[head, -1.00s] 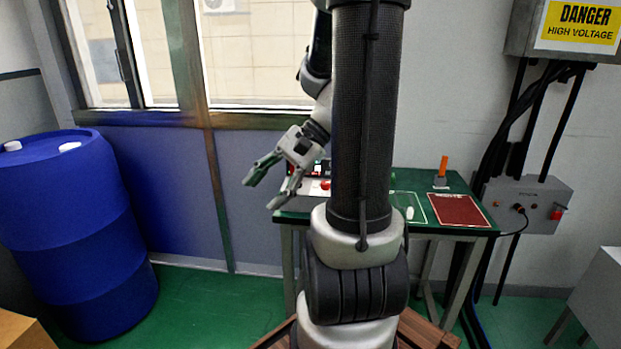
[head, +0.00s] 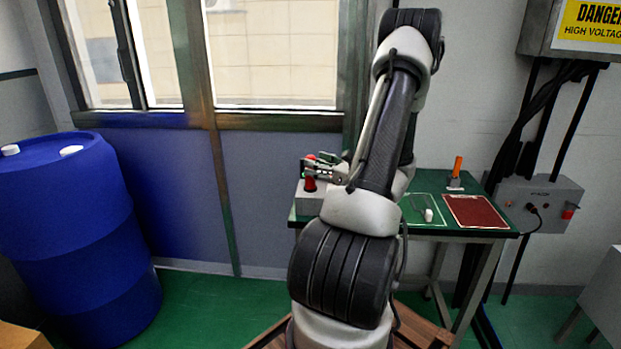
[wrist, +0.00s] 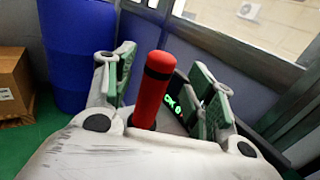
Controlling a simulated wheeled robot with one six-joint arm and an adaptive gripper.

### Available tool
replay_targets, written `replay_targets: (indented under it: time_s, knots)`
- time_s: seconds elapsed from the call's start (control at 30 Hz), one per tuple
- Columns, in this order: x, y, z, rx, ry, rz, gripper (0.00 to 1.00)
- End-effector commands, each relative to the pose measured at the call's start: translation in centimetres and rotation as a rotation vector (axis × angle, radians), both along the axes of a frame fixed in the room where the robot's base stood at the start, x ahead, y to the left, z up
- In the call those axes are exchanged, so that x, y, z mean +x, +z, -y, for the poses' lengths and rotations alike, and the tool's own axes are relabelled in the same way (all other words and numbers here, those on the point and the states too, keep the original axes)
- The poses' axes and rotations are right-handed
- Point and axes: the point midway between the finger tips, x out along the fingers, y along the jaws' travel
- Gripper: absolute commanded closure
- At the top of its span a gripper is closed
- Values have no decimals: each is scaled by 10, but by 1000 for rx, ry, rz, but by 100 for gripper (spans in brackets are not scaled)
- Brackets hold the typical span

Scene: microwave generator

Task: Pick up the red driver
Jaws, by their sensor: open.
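The red driver (wrist: 152,90), a red rod with a black band near its top, stands between my gripper's two fingers in the wrist view. In the head view the red driver (head: 310,185) stands upright at the grey box on the green table, partly crossed by my fingers. My gripper (wrist: 163,66) is open, with a finger on either side of the driver and a visible gap on the right. In the head view my gripper (head: 318,166) is at the driver's height. I cannot tell whether either finger touches it. The driver's lower end is hidden.
The grey box (head: 305,202) has a lit green display (wrist: 172,103) in the wrist view. An orange-handled item (head: 457,168) stands in a holder by a red mat (head: 474,212). A white item (head: 428,215) lies on a green outlined area. A blue barrel (head: 70,235) stands left.

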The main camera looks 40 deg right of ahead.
Motion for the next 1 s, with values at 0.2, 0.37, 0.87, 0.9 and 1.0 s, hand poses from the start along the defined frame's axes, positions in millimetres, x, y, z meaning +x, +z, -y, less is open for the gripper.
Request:
replay_targets:
  time_s: [0.2,0.37,0.87,0.9,1.0]
  knots:
    - [30,1,-4,-2,4,0,45]
    - [33,1,-4,-1,1,-1,45]
    - [33,1,-4,-2,2,1,100]
    - [33,1,-4,-2,2,1,100]
    - [33,2,-4,-2,2,1,100]
